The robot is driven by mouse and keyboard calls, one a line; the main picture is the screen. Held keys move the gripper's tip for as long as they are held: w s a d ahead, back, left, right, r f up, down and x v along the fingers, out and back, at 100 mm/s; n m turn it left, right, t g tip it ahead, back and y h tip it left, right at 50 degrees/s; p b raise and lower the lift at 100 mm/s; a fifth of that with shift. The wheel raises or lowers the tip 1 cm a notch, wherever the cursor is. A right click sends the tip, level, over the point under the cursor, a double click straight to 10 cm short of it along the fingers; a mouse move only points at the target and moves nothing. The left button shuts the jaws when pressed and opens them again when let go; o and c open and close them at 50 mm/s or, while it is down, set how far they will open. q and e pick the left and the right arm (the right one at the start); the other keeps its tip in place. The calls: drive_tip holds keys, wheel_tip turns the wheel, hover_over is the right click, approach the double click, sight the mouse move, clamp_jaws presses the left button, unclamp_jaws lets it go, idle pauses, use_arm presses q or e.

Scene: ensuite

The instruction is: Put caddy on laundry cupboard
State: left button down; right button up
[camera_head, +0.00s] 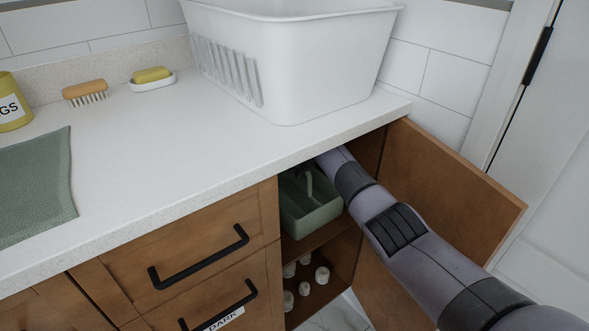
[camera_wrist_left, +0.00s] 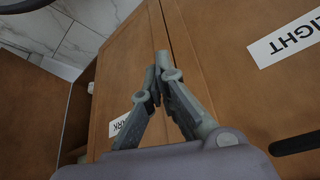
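The caddy (camera_head: 312,212) is a green open box with an upright handle. In the head view it stands on the upper shelf inside the open end cupboard (camera_head: 318,250) under the counter. My right arm reaches into this cupboard above and beside the caddy. My right gripper's fingers are hidden under the counter edge, so their hold on the caddy cannot be seen. In the left wrist view my left gripper (camera_wrist_left: 154,82) has its fingertips together with nothing between them, in front of the wooden drawer fronts.
The open cupboard door (camera_head: 455,190) stands to the right of my arm. The white counter (camera_head: 150,170) holds a white laundry basket (camera_head: 300,70), a brush (camera_head: 85,92), a soap dish (camera_head: 152,84), a yellow container (camera_head: 12,105) and a green cloth (camera_head: 35,185). Small white items (camera_head: 304,288) stand on the lower shelf.

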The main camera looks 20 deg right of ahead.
sight(311, 189)
drive_tip(key=o, duration=0.5)
drive_tip(key=shift+c, duration=0.2)
use_arm(q)
drive_tip(key=shift+s, duration=0.15)
use_arm(e)
drive_tip(key=shift+r, duration=0.15)
